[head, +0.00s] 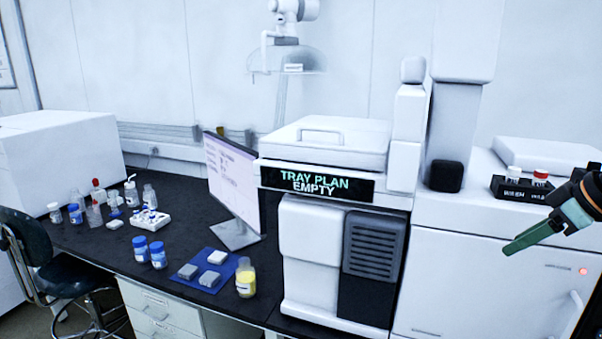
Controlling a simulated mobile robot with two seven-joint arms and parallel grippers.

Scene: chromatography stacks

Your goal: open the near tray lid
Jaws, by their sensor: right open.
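A white lid (330,142) with a bar handle (321,134) lies closed on top of the white instrument with the display reading "TRAY PLAN EMPTY" (316,182). A second flat white lid (548,153) lies closed on the white unit at the right. I cannot tell from the view which of them is the near tray lid. My right gripper (540,232) enters from the right edge, in front of the right-hand unit. It is open, with green fingers pointing left and down, and touches neither lid. My left gripper is out of view.
A black rack (521,188) with capped vials stands behind my right gripper. A tall white column (456,110) rises between the two units. A monitor (232,185), bottles and a blue mat (217,283) with grey blocks occupy the dark bench at left.

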